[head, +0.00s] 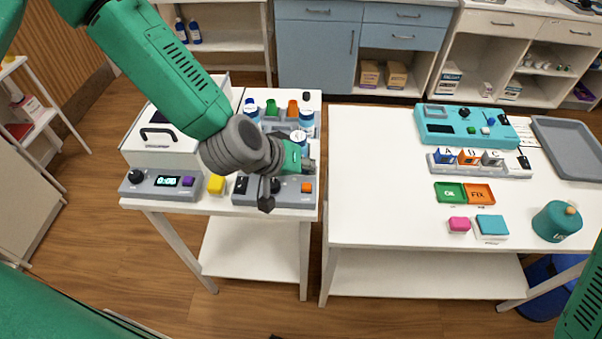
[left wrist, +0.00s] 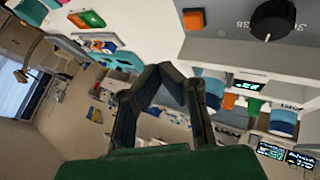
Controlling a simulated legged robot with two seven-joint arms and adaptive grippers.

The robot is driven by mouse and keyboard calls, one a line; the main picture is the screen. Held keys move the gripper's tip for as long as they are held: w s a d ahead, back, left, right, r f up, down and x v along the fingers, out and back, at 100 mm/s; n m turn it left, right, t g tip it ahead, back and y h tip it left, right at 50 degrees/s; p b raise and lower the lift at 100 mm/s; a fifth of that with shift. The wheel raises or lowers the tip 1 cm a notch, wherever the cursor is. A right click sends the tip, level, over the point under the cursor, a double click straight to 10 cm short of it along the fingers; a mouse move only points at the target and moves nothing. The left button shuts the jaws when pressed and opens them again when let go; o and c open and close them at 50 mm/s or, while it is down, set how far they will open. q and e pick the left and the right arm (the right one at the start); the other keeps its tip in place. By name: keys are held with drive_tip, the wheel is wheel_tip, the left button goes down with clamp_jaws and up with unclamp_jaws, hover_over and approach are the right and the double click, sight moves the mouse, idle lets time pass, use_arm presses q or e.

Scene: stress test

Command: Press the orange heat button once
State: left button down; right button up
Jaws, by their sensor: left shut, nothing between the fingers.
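The orange heat button (head: 307,187) is a small square on the right end of a grey control panel (head: 290,199) at the front of the left table. In the left wrist view the orange button (left wrist: 194,19) shows at the top, beside a black knob (left wrist: 272,18). My left gripper (head: 267,197) is shut and empty, with its dark fingers pointing down in front of the panel, left of the button and apart from it. It hides part of the panel and knob. Its fingers (left wrist: 170,75) also show in the left wrist view. My right gripper is out of view.

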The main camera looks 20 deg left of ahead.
sight(307, 186)
use_arm(q)
drive_tip(key=shift+w+a+r, duration=0.7)
drive_tip(key=shift+w+r, duration=0.35)
drive_tip(key=shift+r, duration=0.7)
drive_tip(key=shift+t, duration=0.4)
drive_tip(key=f+b, duration=0.4)
drive_tip(key=f, duration=0.1)
drive_tip(key=f+b, duration=0.1)
drive_tip(key=f, duration=0.1)
drive_tip(key=shift+d+f+b, duration=0.3)
drive_tip(key=shift+f+b, duration=0.05)
drive_tip(key=shift+b, duration=0.05)
drive_tip(key=shift+a+f+b, duration=0.15)
drive_tip(key=shift+f+b, duration=0.25)
drive_tip(key=shift+f, duration=0.15)
drive_tip(key=shift+d, duration=0.4)
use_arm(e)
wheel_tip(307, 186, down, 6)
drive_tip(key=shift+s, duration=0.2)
use_arm(q)
drive_tip(key=shift+a, duration=0.3)
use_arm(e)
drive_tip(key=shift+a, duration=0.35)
use_arm(q)
drive_tip(key=shift+d, duration=0.2)
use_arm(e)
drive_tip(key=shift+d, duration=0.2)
